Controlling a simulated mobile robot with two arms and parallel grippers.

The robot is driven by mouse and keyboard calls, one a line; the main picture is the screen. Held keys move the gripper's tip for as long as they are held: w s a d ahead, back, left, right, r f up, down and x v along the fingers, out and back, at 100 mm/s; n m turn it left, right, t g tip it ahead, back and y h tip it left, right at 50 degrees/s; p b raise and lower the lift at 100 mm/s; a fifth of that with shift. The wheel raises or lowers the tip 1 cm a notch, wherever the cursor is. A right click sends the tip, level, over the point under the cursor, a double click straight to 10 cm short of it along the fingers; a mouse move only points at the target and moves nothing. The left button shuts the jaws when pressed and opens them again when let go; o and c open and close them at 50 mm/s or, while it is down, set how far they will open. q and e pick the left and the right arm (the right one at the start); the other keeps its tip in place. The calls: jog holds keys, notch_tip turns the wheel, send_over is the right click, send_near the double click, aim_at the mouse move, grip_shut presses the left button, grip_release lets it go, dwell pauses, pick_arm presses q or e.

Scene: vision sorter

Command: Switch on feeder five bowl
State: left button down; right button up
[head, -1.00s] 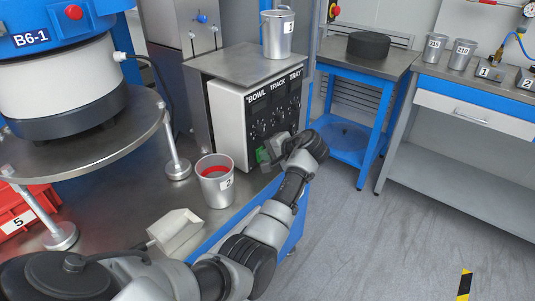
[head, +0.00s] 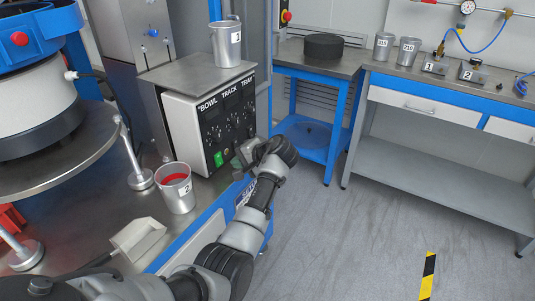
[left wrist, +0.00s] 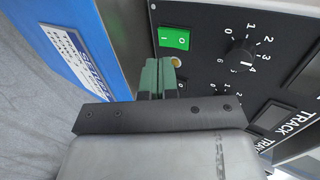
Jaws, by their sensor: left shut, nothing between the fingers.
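The control box (head: 190,128) has a black panel with BOWL, TRACK and TRAY columns of dials. A bright green rocker switch (head: 218,158) marked I and O sits low in the BOWL column; it also shows in the left wrist view (left wrist: 174,39). Which side is pressed I cannot tell. A BOWL dial (left wrist: 241,57) is beside it. My left gripper (head: 240,160) is at the panel's lower part, just right of the switch in the head view. Its green fingertips (left wrist: 160,76) are shut and empty, just below the switch in the wrist view; contact is unclear. My right gripper is not in view.
A metal cup (head: 226,44) stands on the box, and a cup with red contents (head: 175,188) stands in front. A grey scoop-like thing (head: 138,238) lies nearby. The round feeder plate (head: 75,165) is at left. Open floor (head: 350,235) lies to the right.

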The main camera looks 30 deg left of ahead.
pick_arm(q)
jog(key=v, duration=0.8)
jog(key=shift+r, duration=0.35)
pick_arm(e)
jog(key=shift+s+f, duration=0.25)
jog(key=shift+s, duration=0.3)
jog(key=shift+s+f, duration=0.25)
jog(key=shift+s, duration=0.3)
pick_arm(q)
jog(key=shift+p, duration=0.35)
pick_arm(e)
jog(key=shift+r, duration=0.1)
